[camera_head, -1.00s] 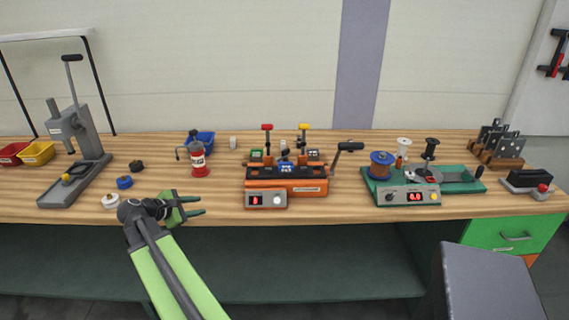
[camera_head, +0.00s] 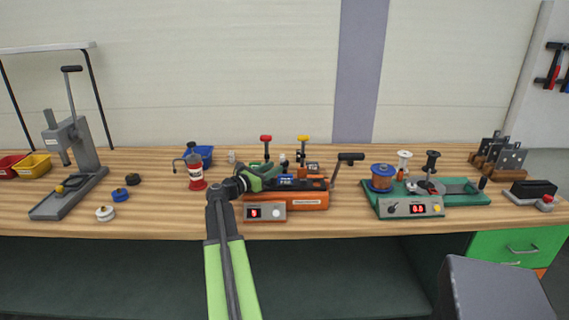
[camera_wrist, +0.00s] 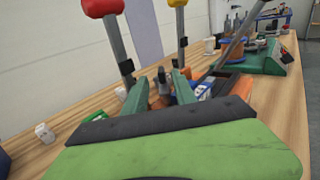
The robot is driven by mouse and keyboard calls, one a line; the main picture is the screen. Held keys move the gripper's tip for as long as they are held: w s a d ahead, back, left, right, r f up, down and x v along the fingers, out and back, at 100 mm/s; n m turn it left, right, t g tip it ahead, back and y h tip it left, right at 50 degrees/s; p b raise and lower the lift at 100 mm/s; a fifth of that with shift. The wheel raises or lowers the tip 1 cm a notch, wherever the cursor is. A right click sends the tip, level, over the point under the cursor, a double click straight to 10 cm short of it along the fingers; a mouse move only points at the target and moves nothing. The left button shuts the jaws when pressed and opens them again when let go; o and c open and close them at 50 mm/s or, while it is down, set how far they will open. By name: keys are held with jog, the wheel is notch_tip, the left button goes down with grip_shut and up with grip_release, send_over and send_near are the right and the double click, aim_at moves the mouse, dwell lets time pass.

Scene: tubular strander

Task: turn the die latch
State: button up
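The orange machine (camera_head: 300,200) stands at the middle of the bench, with a lit display and a black crank (camera_head: 350,158) at its right. A red-topped lever (camera_head: 266,141) and a yellow-topped lever (camera_head: 303,140) stand upright at its back. Both levers rise in the wrist view, red (camera_wrist: 103,8) at left and yellow (camera_wrist: 177,3) right of it. I cannot tell which part is the die latch. My gripper (camera_head: 274,170) is over the machine's left part. In the wrist view my gripper (camera_wrist: 160,82) is open, with a small dark upright part (camera_wrist: 162,84) showing between its fingers; contact is unclear.
A grey press (camera_head: 75,160) stands far left.

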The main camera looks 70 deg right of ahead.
jog(key=x, duration=0.6)
jog(key=shift+s+d, duration=0.1)
jog(key=shift+d, duration=0.15)
grip_shut()
